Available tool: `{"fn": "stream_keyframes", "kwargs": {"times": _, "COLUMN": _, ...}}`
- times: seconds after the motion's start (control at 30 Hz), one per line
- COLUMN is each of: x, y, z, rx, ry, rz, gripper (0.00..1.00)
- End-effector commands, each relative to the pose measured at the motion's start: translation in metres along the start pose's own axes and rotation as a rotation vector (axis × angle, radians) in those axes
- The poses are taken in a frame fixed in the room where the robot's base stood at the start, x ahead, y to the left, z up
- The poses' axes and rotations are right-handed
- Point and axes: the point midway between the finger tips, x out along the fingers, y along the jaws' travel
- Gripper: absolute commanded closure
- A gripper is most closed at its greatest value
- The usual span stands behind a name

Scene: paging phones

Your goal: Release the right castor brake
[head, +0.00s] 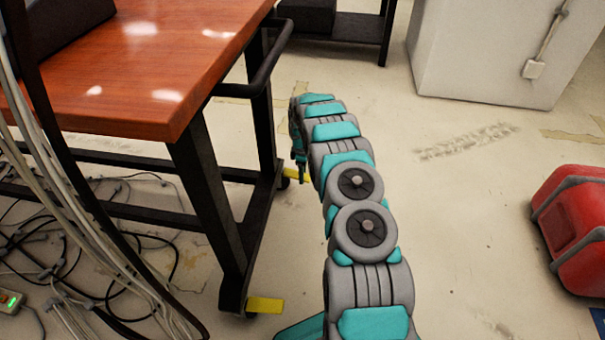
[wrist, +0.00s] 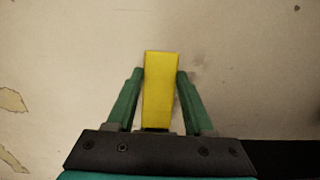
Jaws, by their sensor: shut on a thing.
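A yellow brake pedal (wrist: 161,95) stands between the two green fingers of my gripper (wrist: 160,75) in the wrist view. The gripper is shut on it, with a finger along each side. In the head view my arm reaches down to the far, right-hand castor, where part of that yellow pedal (head: 297,175) shows beside the cart leg. My fingers are not clearly visible there. The near castor has another yellow pedal (head: 264,304), flat and sticking out to the right, apart from my arm. The castor wheel at my gripper is mostly hidden.
The cart has a wooden top (head: 150,60), dark legs and a side handle (head: 270,65). Cables (head: 90,240) tangle at the left. A red case (head: 575,225) lies on the floor at right, and a pale cabinet (head: 480,55) stands behind. The floor between is clear.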

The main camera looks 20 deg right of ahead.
Motion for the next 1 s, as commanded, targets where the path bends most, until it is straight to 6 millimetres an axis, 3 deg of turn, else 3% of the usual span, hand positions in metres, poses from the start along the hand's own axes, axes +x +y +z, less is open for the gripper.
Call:
{"fn": "stream_keyframes", "kwargs": {"times": 0.87, "x": -0.0061, "y": -0.0007, "z": -0.0012, "rx": 0.000, "ry": -0.127, "rz": -0.002, "gripper": 1.00}}
{"fn": "stream_keyframes", "kwargs": {"times": 0.9, "x": -0.0061, "y": -0.0007, "z": -0.0012, "rx": 0.000, "ry": -0.127, "rz": -0.002, "gripper": 0.45}}
{"fn": "stream_keyframes", "kwargs": {"times": 1.0, "x": -0.0063, "y": -0.0005, "z": -0.0012, "rx": 0.000, "ry": -0.127, "rz": -0.002, "gripper": 0.34}}
